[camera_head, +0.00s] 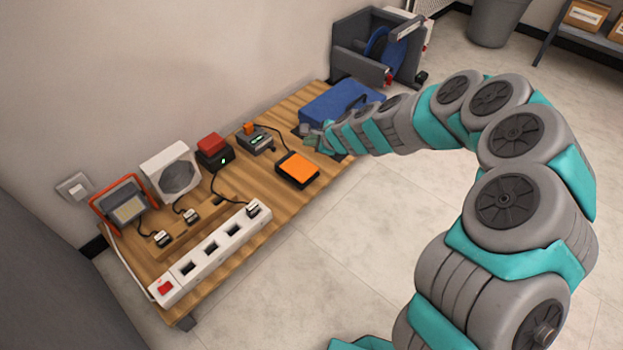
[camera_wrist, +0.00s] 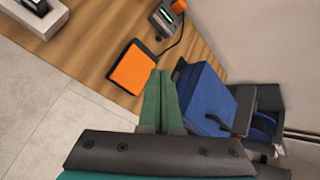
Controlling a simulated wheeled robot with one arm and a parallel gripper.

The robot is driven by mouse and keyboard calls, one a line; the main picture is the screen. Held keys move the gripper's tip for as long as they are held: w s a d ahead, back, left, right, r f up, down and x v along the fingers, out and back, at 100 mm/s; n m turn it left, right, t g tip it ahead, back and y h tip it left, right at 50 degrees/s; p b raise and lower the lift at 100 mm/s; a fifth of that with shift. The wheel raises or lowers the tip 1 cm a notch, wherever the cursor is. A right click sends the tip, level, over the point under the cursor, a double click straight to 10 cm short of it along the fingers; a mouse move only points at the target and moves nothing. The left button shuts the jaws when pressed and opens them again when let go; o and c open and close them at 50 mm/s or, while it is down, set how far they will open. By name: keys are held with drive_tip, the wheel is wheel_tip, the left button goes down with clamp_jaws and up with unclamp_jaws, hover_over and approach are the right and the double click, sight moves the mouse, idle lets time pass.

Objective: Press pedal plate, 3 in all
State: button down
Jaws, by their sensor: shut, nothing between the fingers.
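The pedal plate (camera_head: 298,168) is a flat orange square on a black base. It lies on the wooden bench near its front edge, right of the middle. In the wrist view the orange plate (camera_wrist: 132,68) shows just left of the fingertips. My gripper (camera_head: 308,138) is above the bench, just beyond and to the right of the pedal, beside the blue case. Its green fingers (camera_wrist: 160,74) are together with nothing between them. I see no clear contact with the pedal, and the height of the fingertips over the bench is hard to tell.
A small grey device (camera_head: 256,143) with a green display and orange top stands behind the pedal, with a cable to it. A blue case (camera_head: 340,102) is at right. A white power strip (camera_head: 213,250) lies at front left. A red-topped box (camera_head: 214,150) stands further left.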

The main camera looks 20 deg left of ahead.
wheel_tip(320, 180, down, 6)
drive_tip(key=w+m+h, duration=0.1)
drive_tip(key=w+m, duration=0.1)
drive_tip(key=shift+w+d+r+t, duration=0.2)
drive_tip(key=shift+w+d+t, duration=0.05)
drive_tip(key=shift+d+t, duration=0.15)
drive_tip(key=shift+a, duration=0.1)
drive_tip(key=b, duration=0.7)
approach(311, 174)
drive_tip(key=w+a+f, duration=0.1)
drive_tip(key=a, duration=0.1)
drive_tip(key=w+a+f, duration=0.1)
drive_tip(key=w+a, duration=0.1)
drive_tip(key=shift+w+f, duration=0.2)
drive_tip(key=shift+w, duration=0.1)
drive_tip(key=shift+f, duration=0.15)
drive_tip(key=shift+f, duration=0.1)
idle(0.7)
drive_tip(key=shift+f, duration=0.3)
drive_tip(key=shift+f, duration=0.9)
idle(1.2)
drive_tip(key=shift+r, duration=0.1)
idle(0.4)
drive_tip(key=shift+r+p, duration=1.1)
drive_tip(key=shift+r, duration=0.15)
